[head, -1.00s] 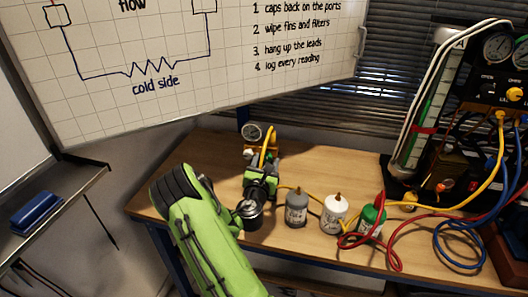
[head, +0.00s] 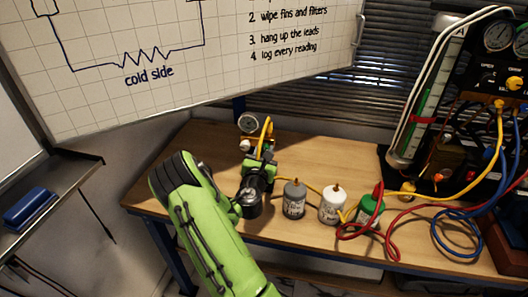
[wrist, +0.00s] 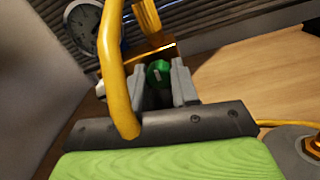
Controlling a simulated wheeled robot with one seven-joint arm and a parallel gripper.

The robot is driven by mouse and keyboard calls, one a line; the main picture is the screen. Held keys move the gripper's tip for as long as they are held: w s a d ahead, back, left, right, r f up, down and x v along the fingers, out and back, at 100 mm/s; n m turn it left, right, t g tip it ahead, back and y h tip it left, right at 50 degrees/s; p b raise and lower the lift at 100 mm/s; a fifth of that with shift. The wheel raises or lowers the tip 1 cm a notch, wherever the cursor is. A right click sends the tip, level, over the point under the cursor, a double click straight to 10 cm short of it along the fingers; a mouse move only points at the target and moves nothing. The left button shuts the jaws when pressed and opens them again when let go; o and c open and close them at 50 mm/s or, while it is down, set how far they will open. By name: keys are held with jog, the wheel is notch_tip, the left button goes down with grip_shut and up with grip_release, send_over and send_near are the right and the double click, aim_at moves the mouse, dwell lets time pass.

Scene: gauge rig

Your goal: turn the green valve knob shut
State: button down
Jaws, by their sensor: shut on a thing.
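The green valve knob (wrist: 158,72) shows in the wrist view between the two grey fingers of my gripper (wrist: 164,83). The fingers are shut on it, one on each side. Behind it is a brass-coloured fitting (wrist: 152,50), with a round gauge (wrist: 82,24) up and to its left. In the head view my gripper (head: 262,157) reaches toward the brass fitting at the back left of the bench, and the gauge (head: 248,123) stands just beyond. My wrist hides the knob there.
A yellow hose (wrist: 115,75) arches close in front of my gripper. A grey bottle (head: 294,199), a white bottle (head: 332,206) and a green bottle (head: 369,210) stand right of my wrist. Red and blue hoses (head: 457,238) lie farther right. The wooden bench (head: 318,157) is clear behind the bottles.

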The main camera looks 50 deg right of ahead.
jog(key=m+b, duration=0.2)
jog(key=m, duration=0.2)
jog(key=shift+f+m, duration=0.1)
jog(key=shift+m, duration=0.3)
jog(key=m+b, duration=0.3)
jog(key=m, duration=0.1)
jog(key=shift+m, duration=0.3)
jog(key=m+b, duration=0.2)
jog(key=m, duration=0.2)
jog(key=shift+b, duration=0.35)
jog(key=shift+m+b, duration=1.3)
jog(key=shift+m, duration=0.8)
jog(key=c, duration=0.8)
grip_release()
jog(key=shift+c, duration=0.2)
jog(key=shift+a, duration=0.1)
